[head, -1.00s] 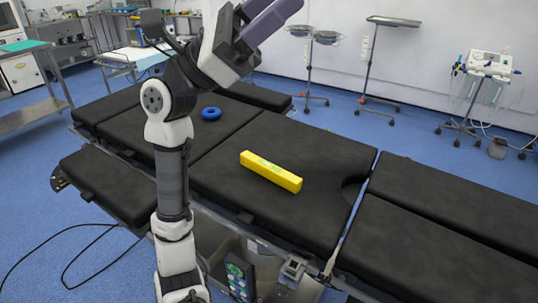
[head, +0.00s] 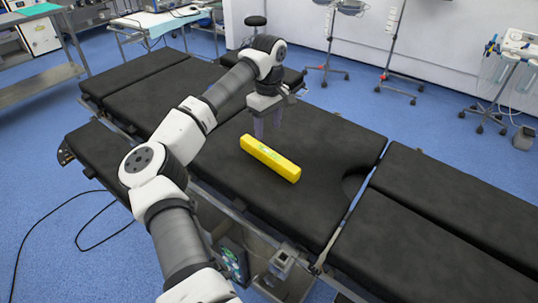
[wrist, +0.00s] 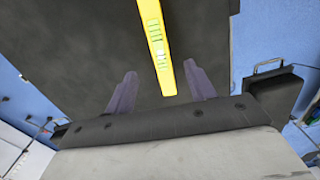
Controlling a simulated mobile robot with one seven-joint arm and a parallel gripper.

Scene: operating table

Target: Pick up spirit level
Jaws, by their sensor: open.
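The yellow spirit level (head: 270,159) lies flat on the black padded operating table, set at a slant in the head view. My gripper (head: 267,133) is above the table at the level's far side, pointing down, with its fingers partly seen. In the wrist view the spirit level (wrist: 157,45) comes in from the top edge, and its near end lies between the two purple fingers in the picture. My gripper (wrist: 160,88) is open and empty there. The height of the fingertips above the level cannot be told exactly.
The operating table's black pads (head: 310,135) are clear around the level. A gap separates them from another pad section (head: 460,200) at the right. Wheeled stands (head: 395,60) and a medical device (head: 515,50) stand beyond the table. The blue ring is not visible now.

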